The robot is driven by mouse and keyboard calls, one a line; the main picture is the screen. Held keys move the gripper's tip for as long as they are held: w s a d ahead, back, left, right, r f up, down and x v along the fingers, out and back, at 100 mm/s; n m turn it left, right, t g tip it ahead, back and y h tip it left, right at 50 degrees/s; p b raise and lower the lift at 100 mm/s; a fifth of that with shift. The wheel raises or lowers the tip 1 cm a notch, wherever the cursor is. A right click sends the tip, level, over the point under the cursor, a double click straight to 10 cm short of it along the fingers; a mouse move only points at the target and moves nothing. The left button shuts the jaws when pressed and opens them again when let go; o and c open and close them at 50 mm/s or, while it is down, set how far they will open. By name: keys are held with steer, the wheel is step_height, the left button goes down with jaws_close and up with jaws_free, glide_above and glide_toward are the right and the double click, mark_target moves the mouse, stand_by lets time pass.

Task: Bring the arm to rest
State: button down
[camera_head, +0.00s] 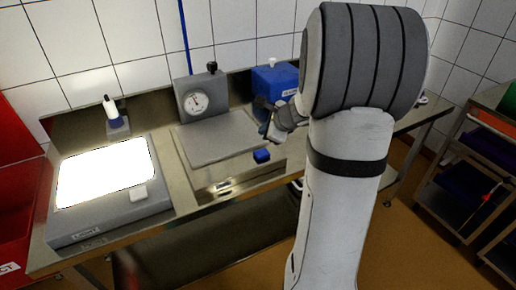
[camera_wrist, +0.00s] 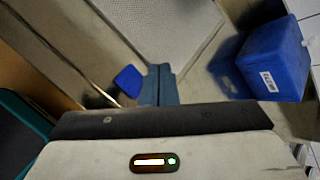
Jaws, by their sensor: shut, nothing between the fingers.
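My gripper (camera_wrist: 160,84) shows in the wrist view with its two blue-grey fingers together and nothing between them. In the head view its tip (camera_head: 270,129) shows at the left of my large white and grey arm, above the bench. The arm hides the rest of it. A small blue block (camera_head: 262,155) lies at the front right of the grey plate of the dial device. In the wrist view the blue block (camera_wrist: 128,80) appears just left of the fingers, apart from them.
A steel bench (camera_head: 135,236) runs along the tiled wall. A lit light box (camera_head: 148,205) stands at left, with a small bottle (camera_head: 116,122) behind it. The dial device (camera_head: 204,92) is in the middle. A blue box (camera_wrist: 262,62) stands behind the gripper. A shelf rack (camera_head: 455,170) is at right.

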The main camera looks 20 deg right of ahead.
steer(key=s+a+r+n+g+y, duration=0.1)
steer(key=s+a+r+n+g, duration=0.1)
steer(key=s+a+n, duration=0.4)
steer(key=s+a+r+n+g+y, duration=0.1)
steer(key=s+a+n, duration=0.35)
steer(key=a, duration=0.35)
steer(key=s+a+n+g+h, duration=0.2)
steer(key=s+n+g+h, duration=0.1)
steer(key=s+n, duration=1)
steer(key=shift+s+a+n+h, duration=0.4)
steer(key=shift+s+h, duration=0.2)
steer(key=shift+s, duration=0.2)
steer(key=c, duration=2.1)
jaws_free()
